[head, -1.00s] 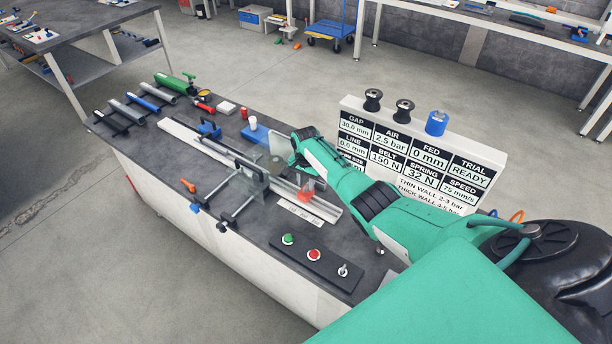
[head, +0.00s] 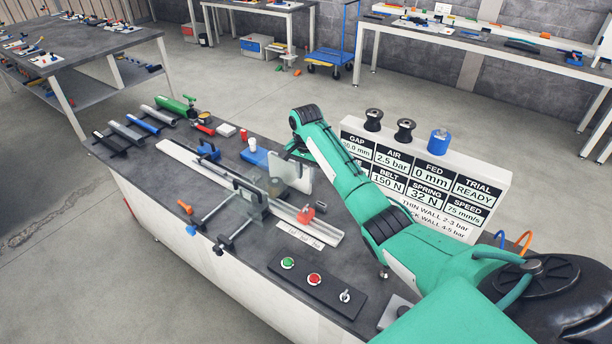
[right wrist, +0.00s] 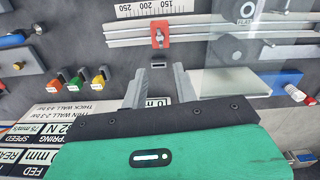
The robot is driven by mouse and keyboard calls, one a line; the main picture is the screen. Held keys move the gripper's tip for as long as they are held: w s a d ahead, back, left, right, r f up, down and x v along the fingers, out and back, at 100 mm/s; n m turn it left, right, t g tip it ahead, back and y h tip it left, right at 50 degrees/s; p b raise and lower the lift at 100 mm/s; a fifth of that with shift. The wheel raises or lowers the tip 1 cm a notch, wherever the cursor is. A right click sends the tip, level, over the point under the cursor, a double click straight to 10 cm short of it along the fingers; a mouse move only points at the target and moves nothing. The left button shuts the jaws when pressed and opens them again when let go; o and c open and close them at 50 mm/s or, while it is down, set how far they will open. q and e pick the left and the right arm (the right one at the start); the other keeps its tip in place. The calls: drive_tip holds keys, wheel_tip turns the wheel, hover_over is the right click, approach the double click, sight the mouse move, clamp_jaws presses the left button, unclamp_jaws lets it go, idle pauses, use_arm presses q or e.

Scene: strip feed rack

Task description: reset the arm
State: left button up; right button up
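My right arm (head: 350,180) is green and reaches in from the lower right over the bench. Its wrist is raised and bent, with the right gripper (head: 292,153) pointing down beside a clear upright plate. In the right wrist view, the two grey fingers of the right gripper (right wrist: 158,88) stand apart with nothing between them. A red clamp block (head: 306,214) sits on the metal rail (head: 225,185); in the right wrist view the red block (right wrist: 160,33) lies beyond the fingertips. My left gripper is not in view.
The white display board (head: 488,214) with black panels stands close behind the arm, spools and a blue cylinder (head: 438,142) on top. A button box (head: 315,279) lies at the bench front. Several tubes (head: 142,124) lie at the far left. Floor to the left is clear.

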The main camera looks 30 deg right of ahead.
idle(0.5)
drive_tip(key=s+a+f+n+t, duration=0.1)
drive_tip(key=s+a+f+n, duration=0.4)
drive_tip(key=s, duration=0.4)
drive_tip(key=s+a+f+n, duration=0.3)
drive_tip(key=s+a+f, duration=0.4)
drive_tip(key=s, duration=0.2)
drive_tip(key=s+a+r+n+t, duration=0.1)
drive_tip(key=s+a+r+n, duration=0.15)
drive_tip(key=s, duration=0.55)
drive_tip(key=s+a+r+n+t, duration=0.1)
drive_tip(key=s+a+r+n, duration=0.15)
drive_tip(key=s, duration=0.55)
drive_tip(key=s+a+r+n+t, duration=0.1)
drive_tip(key=s+a, duration=0.2)
drive_tip(key=s, duration=0.5)
wheel_tip(320, 180, down, 37)
drive_tip(key=s+g+b, duration=0.1)
drive_tip(key=g+b, duration=0.1)
drive_tip(key=b, duration=0.3)
drive_tip(key=s+d+f+b, duration=0.1)
drive_tip(key=s+d+f, duration=0.1)
drive_tip(key=s+f, duration=0.7)
drive_tip(key=s+d+f+g+b, duration=0.1)
drive_tip(key=s+f+b, duration=0.1)
drive_tip(key=s+f, duration=0.7)
wheel_tip(320, 180, down, 4)
drive_tip(key=shift+s+d+n, duration=0.4)
